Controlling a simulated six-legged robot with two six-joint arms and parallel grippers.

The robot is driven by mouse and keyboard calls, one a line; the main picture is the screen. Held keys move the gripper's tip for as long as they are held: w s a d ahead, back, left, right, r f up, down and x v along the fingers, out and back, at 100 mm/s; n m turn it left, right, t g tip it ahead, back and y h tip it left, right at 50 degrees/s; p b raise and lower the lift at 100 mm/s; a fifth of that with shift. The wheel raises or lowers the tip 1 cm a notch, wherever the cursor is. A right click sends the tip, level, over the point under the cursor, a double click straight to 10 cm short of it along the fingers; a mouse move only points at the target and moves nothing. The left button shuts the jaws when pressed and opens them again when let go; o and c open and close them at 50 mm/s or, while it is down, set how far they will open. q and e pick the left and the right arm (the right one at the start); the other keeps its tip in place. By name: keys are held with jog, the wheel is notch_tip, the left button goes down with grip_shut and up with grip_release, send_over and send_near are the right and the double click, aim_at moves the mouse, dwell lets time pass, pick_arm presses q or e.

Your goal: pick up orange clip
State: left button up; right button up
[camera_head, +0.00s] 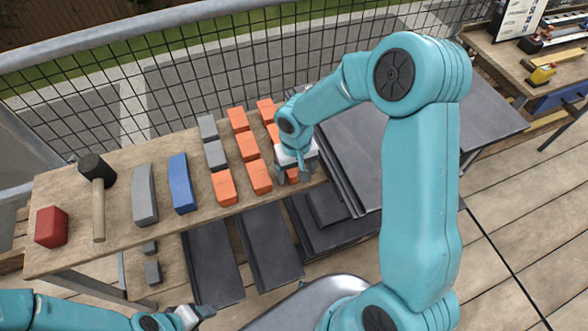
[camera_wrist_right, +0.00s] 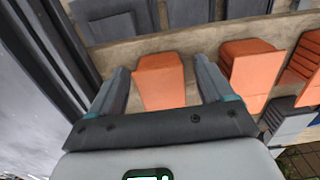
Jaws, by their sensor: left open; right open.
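Several orange clips, such as one at the front left of the group (camera_head: 223,187) and one beside it (camera_head: 259,177), lie in rows on the wooden bench. My right gripper (camera_head: 296,178) is open at the bench's right end, over an orange clip mostly hidden by it in the head view. In the right wrist view that orange clip (camera_wrist_right: 160,80) shows between the two spread fingers of my right gripper (camera_wrist_right: 162,88). I cannot tell whether they touch it. My left gripper (camera_head: 198,313) is open and empty, low in front of the bench.
The wooden bench (camera_head: 110,236) also carries grey clips (camera_head: 215,154), a blue block (camera_head: 182,184), a grey block (camera_head: 144,194), a mallet (camera_head: 97,190) and a red block (camera_head: 51,227). Dark tiles (camera_head: 480,110) lie to the right. A mesh railing (camera_head: 240,70) runs behind.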

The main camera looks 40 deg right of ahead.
aim_at(296, 170)
jog(key=shift+f, duration=0.2)
jog(key=c, duration=1.3)
jog(key=shift+r, duration=0.1)
notch_tip(296, 170, up, 20)
jog(key=p, duration=0.1)
